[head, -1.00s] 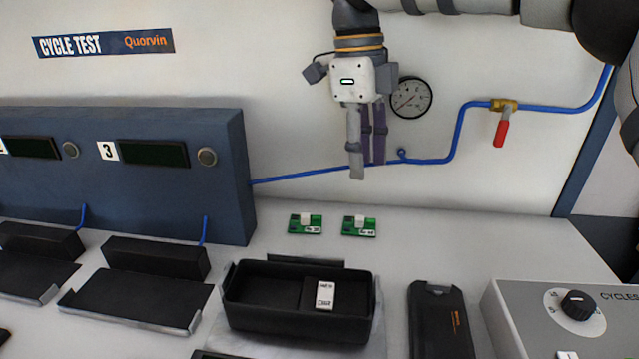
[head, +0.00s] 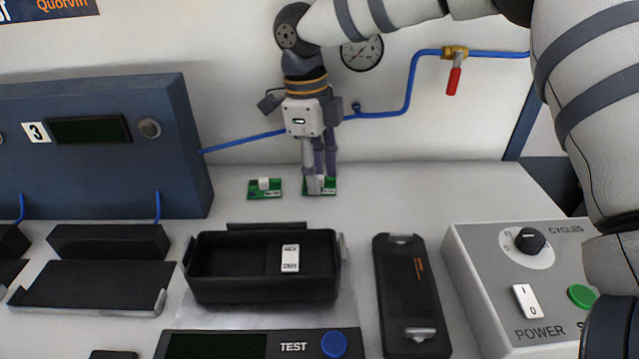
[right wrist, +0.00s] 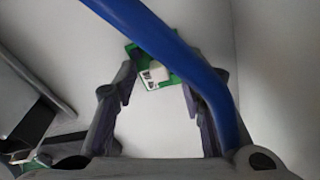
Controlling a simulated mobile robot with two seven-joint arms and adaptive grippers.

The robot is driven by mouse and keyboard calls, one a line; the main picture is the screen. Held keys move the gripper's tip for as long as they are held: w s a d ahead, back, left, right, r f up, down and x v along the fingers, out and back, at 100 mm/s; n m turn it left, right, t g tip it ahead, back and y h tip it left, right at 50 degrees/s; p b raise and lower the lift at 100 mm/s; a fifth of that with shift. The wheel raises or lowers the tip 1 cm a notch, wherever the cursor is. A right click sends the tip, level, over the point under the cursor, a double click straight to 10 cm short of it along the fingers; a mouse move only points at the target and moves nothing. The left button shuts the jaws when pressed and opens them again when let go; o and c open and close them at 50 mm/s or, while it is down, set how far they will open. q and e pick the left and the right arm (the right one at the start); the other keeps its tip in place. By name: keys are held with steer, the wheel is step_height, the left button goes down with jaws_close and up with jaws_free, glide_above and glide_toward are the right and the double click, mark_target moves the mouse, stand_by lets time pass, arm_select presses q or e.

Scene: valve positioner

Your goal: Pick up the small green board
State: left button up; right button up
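Two small green boards with white blocks on top lie on the bench behind the black tray: a left board (head: 264,194) and a right board (head: 331,187). My right gripper (head: 319,188) points down at the right board and partly hides it in the head view. In the right wrist view, a green board (right wrist: 176,55) with a white block and label lies between and just beyond the fingertips. The right gripper's fingers (right wrist: 158,85) are spread, with a gap around the board. My left gripper is not in view.
A black tray (head: 225,288) holding a white-labelled part stands in front of the boards. A black cover (head: 408,290) and a grey control box (head: 490,300) are to the right. A blue pipe (head: 408,95) runs along the wall; a blue tube (right wrist: 175,50) crosses the wrist view.

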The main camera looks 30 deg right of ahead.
jaws_close()
